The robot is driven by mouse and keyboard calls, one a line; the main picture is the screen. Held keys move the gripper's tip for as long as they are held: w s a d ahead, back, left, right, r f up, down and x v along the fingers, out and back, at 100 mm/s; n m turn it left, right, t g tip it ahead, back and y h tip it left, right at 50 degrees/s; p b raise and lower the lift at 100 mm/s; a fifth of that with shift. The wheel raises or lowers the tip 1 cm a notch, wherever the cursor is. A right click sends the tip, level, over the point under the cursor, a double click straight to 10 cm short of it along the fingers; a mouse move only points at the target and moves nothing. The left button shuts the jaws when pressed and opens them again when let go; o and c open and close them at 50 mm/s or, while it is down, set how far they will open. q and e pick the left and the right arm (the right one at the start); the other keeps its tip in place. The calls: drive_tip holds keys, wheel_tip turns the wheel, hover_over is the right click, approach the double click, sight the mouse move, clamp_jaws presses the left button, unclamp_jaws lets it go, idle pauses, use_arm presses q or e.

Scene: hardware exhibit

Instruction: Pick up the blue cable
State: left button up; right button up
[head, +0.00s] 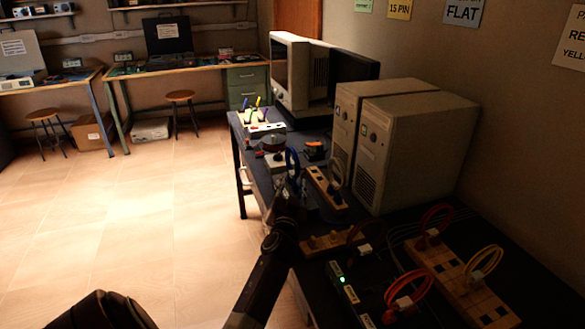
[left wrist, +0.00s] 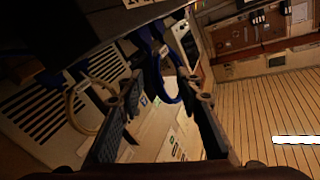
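The blue cable (head: 292,160) is a loop standing up on the dark bench (head: 240,150), left of the computer towers. In the left wrist view the blue cable (left wrist: 148,42) hangs down between the two fingers. My left gripper (head: 287,195) is dark and hard to make out in the head view, close to the near side of the cable. In the left wrist view my left gripper (left wrist: 160,88) has its fingers spread apart, with the loop in the gap. I cannot tell whether a finger touches it. My right gripper is not in view.
Two beige towers (head: 415,140) and a monitor (head: 300,70) stand along the wall side. Wooden blocks with a red cable (head: 436,215) and a yellow cable (head: 487,258), plus a strip with a green light (head: 342,280), lie nearer. Open floor (head: 130,220) is at left.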

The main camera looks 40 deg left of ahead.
sight(295, 177)
use_arm(q)
drive_tip(key=x, duration=0.3)
drive_tip(key=shift+w+f, duration=0.15)
drive_tip(key=shift+w, duration=0.3)
drive_tip(key=shift+w+a, duration=0.4)
drive_tip(key=shift+w, duration=0.05)
drive_tip(key=shift+w+a, duration=0.1)
clamp_jaws()
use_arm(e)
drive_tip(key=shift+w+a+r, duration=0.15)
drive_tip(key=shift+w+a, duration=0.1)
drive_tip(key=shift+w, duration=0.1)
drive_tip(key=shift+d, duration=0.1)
